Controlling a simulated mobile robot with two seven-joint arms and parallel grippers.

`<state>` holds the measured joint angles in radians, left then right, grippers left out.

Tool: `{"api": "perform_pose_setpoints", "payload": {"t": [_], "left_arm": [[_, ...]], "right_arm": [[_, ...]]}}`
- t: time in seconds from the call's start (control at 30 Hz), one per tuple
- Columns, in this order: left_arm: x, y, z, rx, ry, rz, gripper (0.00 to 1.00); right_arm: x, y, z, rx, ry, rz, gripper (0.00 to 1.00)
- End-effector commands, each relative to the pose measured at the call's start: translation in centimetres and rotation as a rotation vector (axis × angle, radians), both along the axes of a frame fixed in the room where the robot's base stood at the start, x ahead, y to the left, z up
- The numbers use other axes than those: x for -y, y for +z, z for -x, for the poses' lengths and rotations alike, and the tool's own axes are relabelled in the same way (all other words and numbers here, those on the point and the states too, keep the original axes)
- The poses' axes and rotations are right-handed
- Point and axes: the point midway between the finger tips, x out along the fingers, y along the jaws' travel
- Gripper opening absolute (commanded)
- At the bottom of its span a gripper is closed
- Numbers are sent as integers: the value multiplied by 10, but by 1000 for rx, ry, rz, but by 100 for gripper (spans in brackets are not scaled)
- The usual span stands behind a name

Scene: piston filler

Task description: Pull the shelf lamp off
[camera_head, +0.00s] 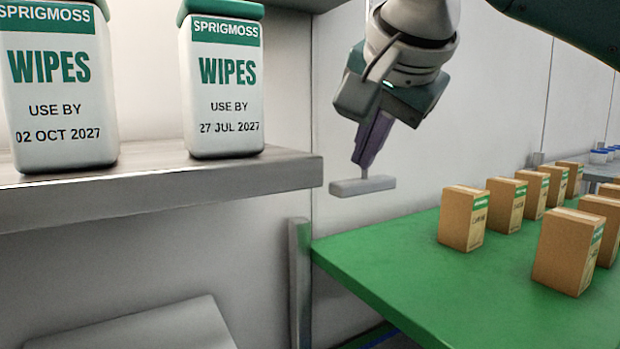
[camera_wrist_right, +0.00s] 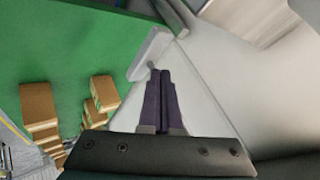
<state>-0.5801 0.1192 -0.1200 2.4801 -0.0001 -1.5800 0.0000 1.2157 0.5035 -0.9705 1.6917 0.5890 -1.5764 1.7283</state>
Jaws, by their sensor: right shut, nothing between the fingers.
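A small pale grey bar (camera_head: 362,186) lies level just below my right gripper (camera_head: 364,164) in the head view, right of the shelf's end. A short thin stem stands up from it towards the fingertips. The wrist view also shows the bar (camera_wrist_right: 149,54), just beyond the purple fingertips of my right gripper (camera_wrist_right: 159,73). The fingers are together and hold nothing. Whether the fingertips touch the stem is unclear. I cannot tell whether the bar is part of the shelf lamp; no lit lamp is seen. My left gripper is not in view.
The grey shelf (camera_head: 170,197) holds two white wipes tubs (camera_head: 57,110) and (camera_head: 222,90). A green table (camera_head: 420,265) below right carries several brown boxes (camera_head: 464,218). A grey post (camera_head: 300,283) stands at its left corner. The wall is close behind my right gripper.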

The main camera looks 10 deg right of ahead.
Motion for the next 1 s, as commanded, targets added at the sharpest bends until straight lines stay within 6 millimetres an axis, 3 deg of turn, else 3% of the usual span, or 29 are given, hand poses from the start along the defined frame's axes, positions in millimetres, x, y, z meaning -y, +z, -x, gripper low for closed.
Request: {"api": "perform_pose_setpoints", "payload": {"t": [1.0], "left_arm": [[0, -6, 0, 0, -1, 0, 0]], "right_arm": [[0, -9, 0, 1, 1, 0, 0]]}}
